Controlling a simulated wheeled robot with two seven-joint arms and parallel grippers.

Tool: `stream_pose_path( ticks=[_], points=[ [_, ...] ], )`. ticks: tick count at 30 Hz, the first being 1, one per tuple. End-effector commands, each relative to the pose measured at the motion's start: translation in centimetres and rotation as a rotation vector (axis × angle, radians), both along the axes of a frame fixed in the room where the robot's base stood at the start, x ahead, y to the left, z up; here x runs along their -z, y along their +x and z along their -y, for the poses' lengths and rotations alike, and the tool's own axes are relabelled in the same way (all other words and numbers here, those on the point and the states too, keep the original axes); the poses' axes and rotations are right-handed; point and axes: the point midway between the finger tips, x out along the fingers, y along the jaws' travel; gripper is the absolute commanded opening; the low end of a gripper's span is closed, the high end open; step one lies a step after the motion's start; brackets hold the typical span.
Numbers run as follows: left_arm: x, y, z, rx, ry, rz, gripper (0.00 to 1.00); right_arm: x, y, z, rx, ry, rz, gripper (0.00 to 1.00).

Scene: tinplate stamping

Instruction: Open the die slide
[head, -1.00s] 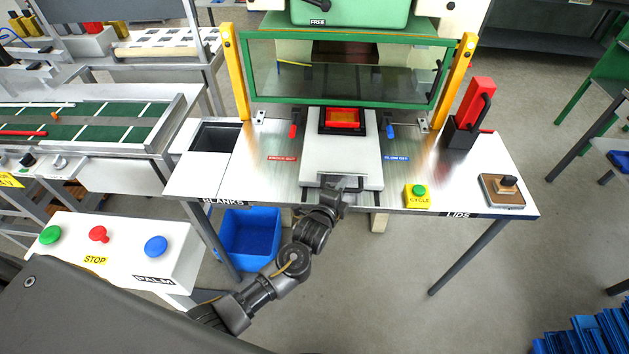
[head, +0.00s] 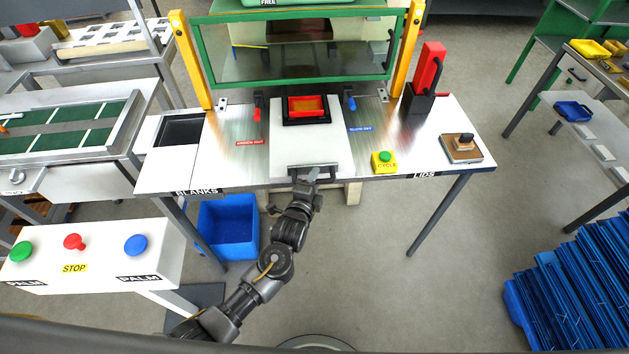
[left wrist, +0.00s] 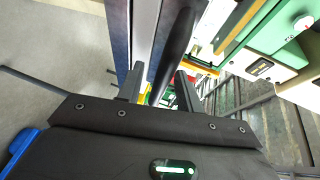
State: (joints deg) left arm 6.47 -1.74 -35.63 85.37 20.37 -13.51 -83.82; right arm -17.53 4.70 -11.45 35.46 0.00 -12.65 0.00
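The die slide (head: 318,149) is a white plate on the press table, with a red and orange die (head: 308,105) in a black frame at its far end. A dark bar handle (head: 296,172) runs across its front edge, near the table's front edge. My left gripper (head: 312,174) is at the middle of this handle. My right gripper is not in view.
A green-framed guard window (head: 300,83) stands behind the slide between yellow posts. A yellow box with a green CYCLE button (head: 384,162) sits to the slide's right. A blue bin (head: 228,228) stands below at left, and the palm-button box (head: 90,262) is nearer. The floor ahead is clear.

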Motion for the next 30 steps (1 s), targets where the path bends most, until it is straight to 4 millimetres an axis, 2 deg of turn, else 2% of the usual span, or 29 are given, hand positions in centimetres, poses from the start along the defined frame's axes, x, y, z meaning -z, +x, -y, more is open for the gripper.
stream_pose_path(
  ticks=[4, 7, 15, 21, 30],
  points=[
    [0.0, -0.2, -0.1, 0.000, 0.000, 0.001, 0.36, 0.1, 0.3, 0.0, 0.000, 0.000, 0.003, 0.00],
    [-0.1, -1.2, -0.3, 0.000, 0.000, 0.000, 0.36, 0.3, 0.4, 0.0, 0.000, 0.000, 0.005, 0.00],
    [-1.0, -6.3, -1.6, 0.003, -0.002, 0.000, 0.36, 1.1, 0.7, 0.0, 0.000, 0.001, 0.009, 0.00],
    [-1.7, -9.2, -2.3, 0.003, 0.000, 0.000, 0.36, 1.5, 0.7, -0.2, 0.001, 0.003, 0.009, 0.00],
    [-2.1, -10.3, -2.6, 0.001, 0.000, -0.001, 0.36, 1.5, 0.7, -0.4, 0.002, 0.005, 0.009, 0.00]
  ],
)
